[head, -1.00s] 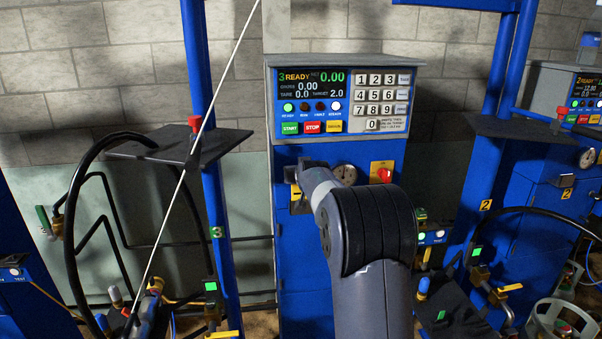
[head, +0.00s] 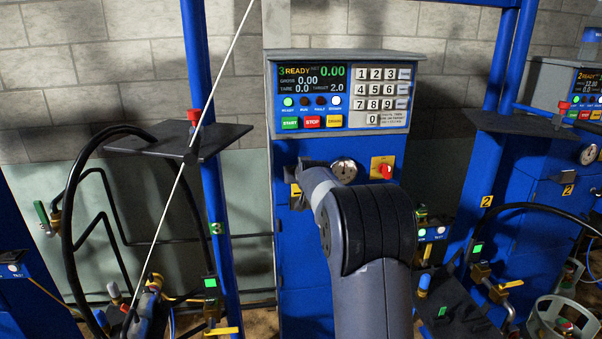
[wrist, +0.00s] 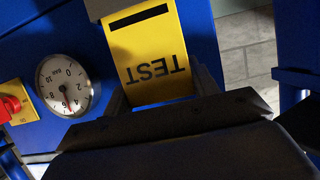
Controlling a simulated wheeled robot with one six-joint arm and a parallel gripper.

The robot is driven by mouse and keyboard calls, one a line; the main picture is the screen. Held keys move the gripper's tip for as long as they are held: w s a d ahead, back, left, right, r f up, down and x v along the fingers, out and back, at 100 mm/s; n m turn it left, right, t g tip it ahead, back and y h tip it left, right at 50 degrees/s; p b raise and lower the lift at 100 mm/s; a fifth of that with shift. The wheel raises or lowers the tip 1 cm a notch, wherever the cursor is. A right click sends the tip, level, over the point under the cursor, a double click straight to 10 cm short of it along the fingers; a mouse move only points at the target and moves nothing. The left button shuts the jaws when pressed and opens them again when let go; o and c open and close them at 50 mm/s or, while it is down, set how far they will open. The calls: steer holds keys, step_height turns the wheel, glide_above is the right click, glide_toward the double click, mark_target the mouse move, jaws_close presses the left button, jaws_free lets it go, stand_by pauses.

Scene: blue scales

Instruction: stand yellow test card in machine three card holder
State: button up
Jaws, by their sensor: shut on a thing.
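The yellow test card (wrist: 150,50) is between the fingers of my gripper (wrist: 163,88) in the wrist view. Its TEST lettering is upside down there, and a black bar crosses it near its far end. That far end meets a pale grey piece (wrist: 98,8) at the top edge, likely the card holder; I cannot tell whether the card is inside it. In the head view, machine three (head: 330,235) is the blue cabinet in the middle. My gripper is at its front, left of the gauge, mostly hidden by my arm. Only a small yellow patch (head: 295,190) shows there.
A pressure gauge (wrist: 63,86) and a red knob on a yellow plate (wrist: 14,108) are beside the card in the wrist view. The display panel (head: 345,98) is above. A blue post (head: 212,200) with a black shelf (head: 215,140) stands left.

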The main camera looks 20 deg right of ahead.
steer(key=shift+f+b, duration=0.45)
steer(key=shift+f, duration=0.15)
steer(key=o, duration=1)
steer(key=shift+o, duration=0.2)
steer(key=b+v, duration=0.2)
steer(key=v, duration=0.8)
steer(key=shift+s+r+b, duration=0.2)
steer(key=shift+s+b, duration=0.2)
steer(key=p+x, duration=0.3)
steer(key=x, duration=0.7)
steer(key=shift+w, duration=0.4)
